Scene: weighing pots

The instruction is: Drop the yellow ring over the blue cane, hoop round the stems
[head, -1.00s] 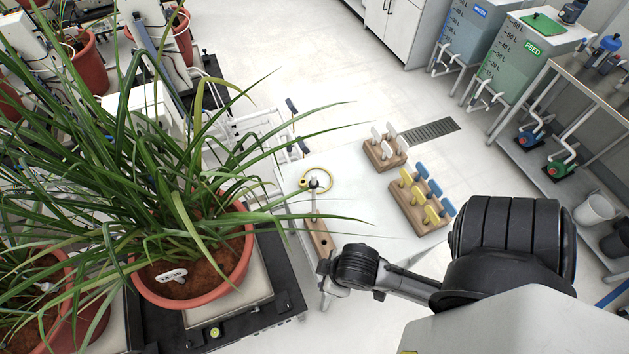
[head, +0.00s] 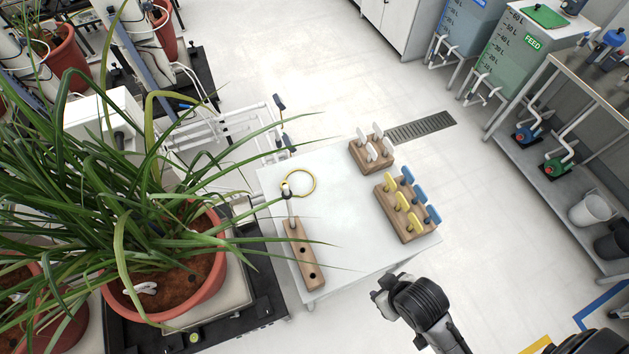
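The yellow ring (head: 315,183) is a thin open hoop at the left part of the white table (head: 340,237). It is beside the top of a small post on a wooden block (head: 302,255); I cannot tell whether it hangs there or lies flat. A large plant with long green leaves stands in a red pot (head: 217,270) at the left. I cannot make out a blue cane among its leaves. My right gripper (head: 380,293) is in front of the table, apart from the ring; its fingers are too small and dark to read. My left gripper is not in view.
Wooden blocks on the table hold white tags (head: 372,152) and yellow and blue tags (head: 401,201). A white frame (head: 235,135) stands behind the table. A shelf (head: 560,185) with buckets is at the right. The floor between is clear.

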